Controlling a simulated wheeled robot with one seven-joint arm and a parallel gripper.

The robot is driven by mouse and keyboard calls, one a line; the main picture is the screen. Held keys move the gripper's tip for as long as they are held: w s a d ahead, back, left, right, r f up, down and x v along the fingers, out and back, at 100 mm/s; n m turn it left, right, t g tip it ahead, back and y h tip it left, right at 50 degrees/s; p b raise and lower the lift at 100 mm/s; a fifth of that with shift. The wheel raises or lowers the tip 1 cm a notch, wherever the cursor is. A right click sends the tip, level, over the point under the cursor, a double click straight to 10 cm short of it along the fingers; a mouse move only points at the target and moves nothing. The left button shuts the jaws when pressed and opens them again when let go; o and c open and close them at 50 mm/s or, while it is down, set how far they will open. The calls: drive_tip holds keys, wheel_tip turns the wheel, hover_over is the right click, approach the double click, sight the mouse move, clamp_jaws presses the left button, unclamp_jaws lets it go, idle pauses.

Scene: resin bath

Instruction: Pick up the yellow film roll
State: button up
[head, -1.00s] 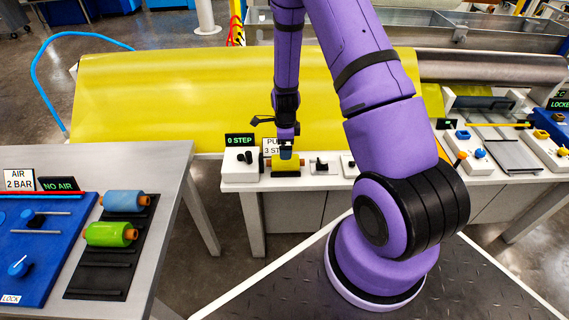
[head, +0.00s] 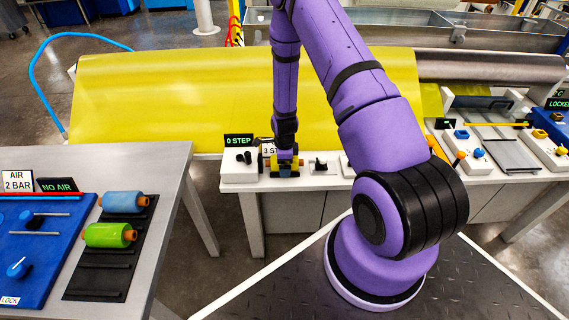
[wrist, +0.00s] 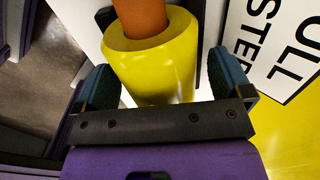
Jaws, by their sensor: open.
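The yellow film roll (wrist: 165,65) has an orange core (wrist: 142,16). In the wrist view it lies between the two teal fingers of my gripper (wrist: 158,82), one finger on each side. The fingers are open, with the left one close to the roll and a wider gap on the right. In the head view my gripper (head: 284,169) is down at the white bench and hides most of the roll.
A "PULL 3 STEP" sign (wrist: 284,42) stands close beside the roll. A white box with a "0 STEP" display (head: 239,140) is left of my gripper. A blue roll (head: 124,202) and a green roll (head: 108,235) lie on a black rack on the left table.

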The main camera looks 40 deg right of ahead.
drive_tip(key=c, duration=1.2)
drive_tip(key=shift+o, duration=0.2)
drive_tip(key=shift+r, duration=0.1)
